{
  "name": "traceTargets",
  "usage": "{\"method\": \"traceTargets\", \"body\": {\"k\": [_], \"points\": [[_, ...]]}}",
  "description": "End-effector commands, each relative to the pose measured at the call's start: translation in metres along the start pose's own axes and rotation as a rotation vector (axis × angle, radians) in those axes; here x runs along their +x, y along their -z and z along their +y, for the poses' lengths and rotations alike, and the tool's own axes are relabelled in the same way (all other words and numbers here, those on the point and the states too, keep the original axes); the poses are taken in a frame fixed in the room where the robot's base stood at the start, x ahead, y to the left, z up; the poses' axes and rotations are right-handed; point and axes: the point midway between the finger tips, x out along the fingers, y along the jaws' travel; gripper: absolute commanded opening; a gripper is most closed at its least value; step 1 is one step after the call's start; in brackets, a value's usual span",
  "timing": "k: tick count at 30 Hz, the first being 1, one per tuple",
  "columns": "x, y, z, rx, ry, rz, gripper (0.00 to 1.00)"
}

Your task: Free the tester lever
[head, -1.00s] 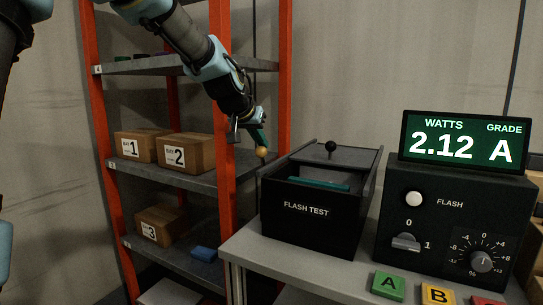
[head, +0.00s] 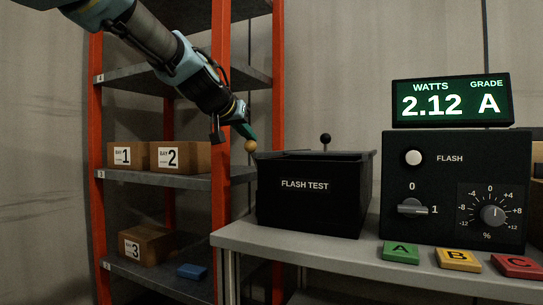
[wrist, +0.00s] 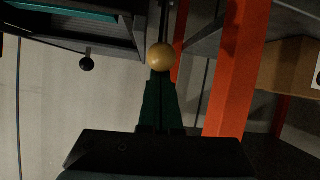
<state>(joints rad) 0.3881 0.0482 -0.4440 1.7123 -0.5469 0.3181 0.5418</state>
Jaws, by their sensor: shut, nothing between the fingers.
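The flash tester is a black box marked FLASH TEST (head: 310,205) on the grey bench. A tan ball knob (head: 250,145), seemingly the tester lever's end, is at the box's upper left. In the wrist view the ball (wrist: 160,57) sits at the end of a thin dark rod beside the box. My gripper (head: 245,131) is shut, its dark green fingers (wrist: 160,78) pointing at the ball. The fingertips look at or against the ball, not around it; I cannot tell whether they touch. A black knob (head: 325,138) stands on the box's sliding lid.
An orange-posted shelf (head: 219,180) with boxed bays stands close on the left. The meter unit (head: 455,185) reads 2.12 watts, grade A. Green A (head: 401,252), yellow B (head: 457,259) and red C (head: 518,265) blocks lie in front. A teal panel (wrist: 70,10) shows inside the box.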

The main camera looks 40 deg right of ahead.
Motion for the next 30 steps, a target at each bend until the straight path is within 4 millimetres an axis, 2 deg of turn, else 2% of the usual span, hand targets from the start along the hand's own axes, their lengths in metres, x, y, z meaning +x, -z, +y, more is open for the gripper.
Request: {"method": "traceTargets", "body": {"k": [1, 9, 30], "points": [[0.004, -0.013, -0.001, 0.000, -0.001, 0.017, 0.00], [-0.001, -0.023, -0.002, -0.003, -0.010, 0.098, 0.00], [-0.013, -0.034, -0.004, -0.009, -0.024, 0.236, 0.00]]}}
